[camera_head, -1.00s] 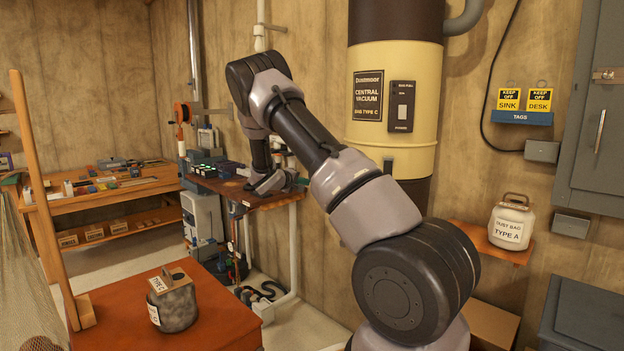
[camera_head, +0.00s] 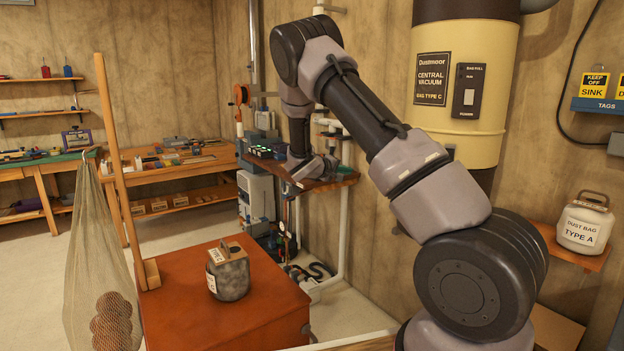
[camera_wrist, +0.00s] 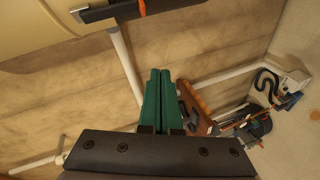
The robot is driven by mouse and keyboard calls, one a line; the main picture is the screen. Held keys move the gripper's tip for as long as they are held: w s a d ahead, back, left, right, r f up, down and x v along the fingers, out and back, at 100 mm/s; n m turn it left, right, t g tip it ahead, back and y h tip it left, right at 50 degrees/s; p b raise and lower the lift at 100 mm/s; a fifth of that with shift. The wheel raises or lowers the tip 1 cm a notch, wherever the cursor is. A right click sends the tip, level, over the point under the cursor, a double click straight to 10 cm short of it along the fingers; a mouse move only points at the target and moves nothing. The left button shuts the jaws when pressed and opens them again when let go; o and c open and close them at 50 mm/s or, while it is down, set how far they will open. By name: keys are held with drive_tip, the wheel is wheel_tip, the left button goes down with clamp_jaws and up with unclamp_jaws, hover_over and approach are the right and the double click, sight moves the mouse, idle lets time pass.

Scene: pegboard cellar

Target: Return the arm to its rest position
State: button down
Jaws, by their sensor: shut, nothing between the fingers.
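My gripper (camera_wrist: 162,85) shows in the wrist view as two green fingers lying side by side, shut and empty. In the head view my arm rises from the lower right, bends at the top and hangs down at the elbow. Its end (camera_head: 310,168) is in front of the small wall shelf (camera_head: 338,181), seen small; I cannot tell whether it is above or beside the shelf. The fingers are hard to make out there.
A grey bag (camera_head: 232,276) with a label stands on the red-brown cabinet (camera_head: 215,322). A net (camera_head: 90,245) of balls hangs by a wooden post (camera_head: 113,150). The vacuum canister (camera_head: 465,90) and the Type A dust bag (camera_head: 584,226) are right. Open floor shows at left.

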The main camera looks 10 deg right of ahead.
drive_tip(key=s+d+r+m+g+y, duration=0.1)
drive_tip(key=s+r+m+g+y, duration=0.2)
drive_tip(key=s+r, duration=0.5)
drive_tip(key=s+d+r+m+g+y, duration=0.2)
drive_tip(key=s+r+m+y, duration=0.15)
drive_tip(key=s, duration=0.95)
drive_tip(key=s+a+r+t+y, duration=0.1)
drive_tip(key=s+a+r+y, duration=0.1)
drive_tip(key=s, duration=0.5)
drive_tip(key=s+a+r+t+y, duration=0.1)
drive_tip(key=s+a+r+y, duration=0.2)
drive_tip(key=s+a, duration=0.4)
drive_tip(key=s+a+r+t+y, duration=0.2)
drive_tip(key=s+a+r+y, duration=0.1)
drive_tip(key=s, duration=0.5)
drive_tip(key=shift+s+a+r+m, duration=0.35)
drive_tip(key=shift+a+r+m, duration=0.1)
drive_tip(key=shift+a+r, duration=0.45)
drive_tip(key=shift+w+d+r, duration=0.1)
drive_tip(key=shift+d+r, duration=0.05)
drive_tip(key=shift+d, duration=0.05)
